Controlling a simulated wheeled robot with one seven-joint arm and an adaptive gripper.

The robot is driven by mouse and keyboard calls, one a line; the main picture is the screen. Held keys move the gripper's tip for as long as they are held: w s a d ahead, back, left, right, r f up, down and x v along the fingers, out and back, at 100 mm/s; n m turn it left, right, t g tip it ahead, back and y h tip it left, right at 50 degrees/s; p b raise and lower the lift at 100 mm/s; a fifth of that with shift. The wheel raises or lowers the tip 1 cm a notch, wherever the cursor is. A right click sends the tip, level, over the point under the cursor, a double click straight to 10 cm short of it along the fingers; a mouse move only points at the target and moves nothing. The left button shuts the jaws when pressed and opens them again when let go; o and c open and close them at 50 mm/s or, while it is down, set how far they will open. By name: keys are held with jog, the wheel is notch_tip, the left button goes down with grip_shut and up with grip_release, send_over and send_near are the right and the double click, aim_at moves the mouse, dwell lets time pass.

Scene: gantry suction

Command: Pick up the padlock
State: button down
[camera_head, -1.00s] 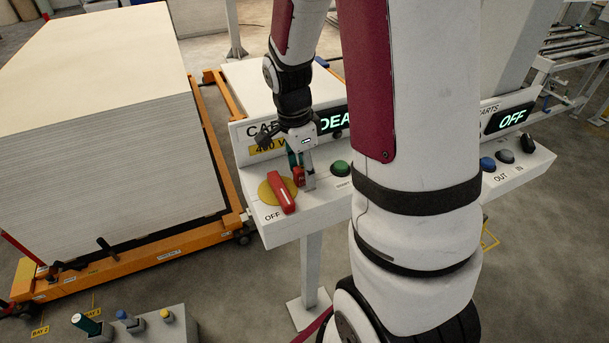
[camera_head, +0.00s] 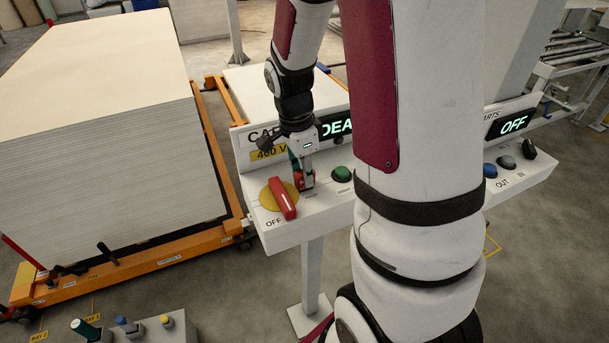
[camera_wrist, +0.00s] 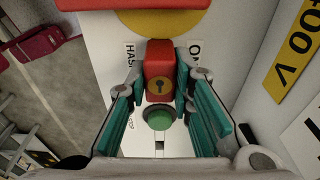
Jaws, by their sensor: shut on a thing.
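The padlock (camera_wrist: 159,66) is a small red block with a dark keyhole on a yellow disc, in the middle of the wrist view. My gripper (camera_wrist: 160,80) is shut on it, with one teal-padded finger against each side. In the head view my gripper (camera_head: 303,184) points down over the white control panel, and the padlock (camera_head: 298,180) shows as a small red patch partly hidden by the fingers. It is beside the red switch handle on its yellow disc. I cannot tell whether the padlock touches the panel.
The red handle (camera_head: 283,200) points toward OFF on the panel (camera_head: 330,205). A green button (camera_head: 342,173) is to the right of my gripper. The display panel stands behind. A stack of boards (camera_head: 110,130) on an orange cart fills the left.

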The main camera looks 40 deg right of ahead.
jog(key=shift+w+r, duration=0.1)
jog(key=shift+r, duration=0.35)
notch_tip(320, 180, up, 2)
jog(key=shift+r, duration=0.15)
jog(key=s+a+p, duration=0.2)
jog(key=s+p, duration=0.1)
jog(key=s, duration=0.5)
jog(key=s+a+r+p, duration=0.1)
jog(key=s+a+p, duration=0.1)
jog(key=s+p, duration=0.2)
jog(key=s, duration=0.3)
jog(key=shift+s+a, duration=0.2)
jog(key=shift+s, duration=0.2)
